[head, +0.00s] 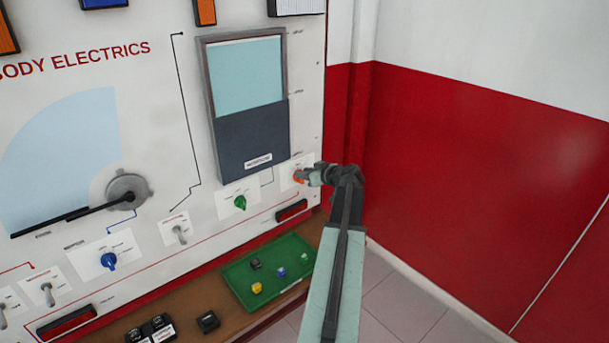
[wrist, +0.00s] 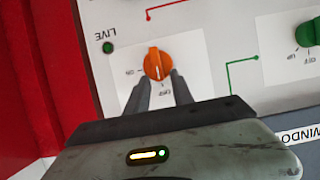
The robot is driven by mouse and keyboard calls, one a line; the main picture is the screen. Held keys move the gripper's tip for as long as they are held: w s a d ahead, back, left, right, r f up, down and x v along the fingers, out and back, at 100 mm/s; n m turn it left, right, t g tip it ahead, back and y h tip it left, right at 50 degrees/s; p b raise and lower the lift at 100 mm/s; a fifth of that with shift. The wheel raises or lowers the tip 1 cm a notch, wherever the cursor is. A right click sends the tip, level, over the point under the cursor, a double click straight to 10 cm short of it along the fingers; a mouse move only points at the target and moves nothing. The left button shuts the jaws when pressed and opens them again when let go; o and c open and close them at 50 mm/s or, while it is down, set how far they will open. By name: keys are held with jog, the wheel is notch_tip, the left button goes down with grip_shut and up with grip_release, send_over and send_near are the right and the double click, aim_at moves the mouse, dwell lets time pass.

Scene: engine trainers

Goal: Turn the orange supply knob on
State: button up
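The orange supply knob (head: 299,176) is on a white plate at the right end of the panel. In the wrist view the orange knob (wrist: 158,62) has a white pointer line aimed towards the OFF mark; the ON mark is at its left. My gripper (wrist: 160,79) is open, with its two dark fingertips at either side of the knob's lower part. I cannot tell whether they touch it. In the head view my gripper (head: 307,176) is right at the knob and partly covers it.
A dark green LIVE lamp (wrist: 108,47) is near the knob. A green knob (head: 240,202) and a blue knob (head: 109,260) are further left. A green tray (head: 238,281) with small blocks lies on the ledge below. A red wall (head: 470,170) is at the right.

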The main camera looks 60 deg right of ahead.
grip_shut()
jog(key=shift+d, duration=0.1)
jog(key=d+f+m+t+y+b, duration=0.1)
jog(key=m+y+b, duration=0.1)
jog(key=m+b, duration=0.2)
jog(key=f+m+t+y+b, duration=0.1)
jog(key=m+t+b, duration=0.1)
jog(key=m+b, duration=0.2)
jog(key=s+d+f+m+t+y+b, duration=0.1)
jog(key=m+t+y+b, duration=0.1)
jog(key=m+b, duration=0.2)
jog(key=shift+d+f+m+y, duration=0.2)
jog(key=shift+d+m+y, duration=0.15)
jog(key=shift+m, duration=0.25)
dwell(0.5)
jog(key=shift+o, duration=1.5)
grip_release()
jog(key=shift+r, duration=0.1)
